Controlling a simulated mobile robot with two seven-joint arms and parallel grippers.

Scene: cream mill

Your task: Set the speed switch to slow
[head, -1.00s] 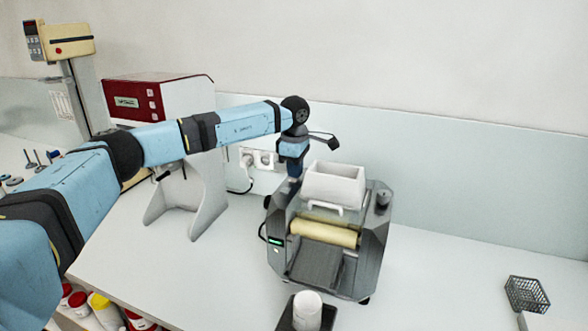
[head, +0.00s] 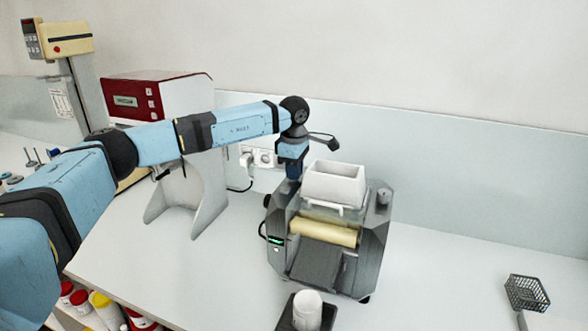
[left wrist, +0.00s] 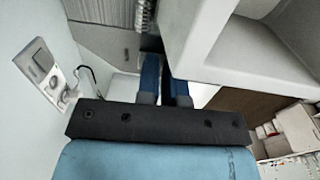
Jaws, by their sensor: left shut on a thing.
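The cream mill (head: 370,245) stands on the bench, a dark grey machine with a white hopper (head: 334,186) and a pale yellow roller (head: 324,232). My left gripper (head: 291,184) points down at the back left of the mill, beside the hopper. In the left wrist view its two blue fingers (left wrist: 165,85) are close together with a narrow dark gap between them. They are shut on a small part at the mill's back left, which appears to be the speed switch. The switch itself is hidden, so I cannot read its setting. My right gripper is out of view.
A red and white machine (head: 160,97) stands left of the mill, near wall sockets (head: 257,158). A white cylinder (head: 307,310) on a dark base is in front of the mill. A wire basket (head: 526,293) lies at the right. The bench between them is clear.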

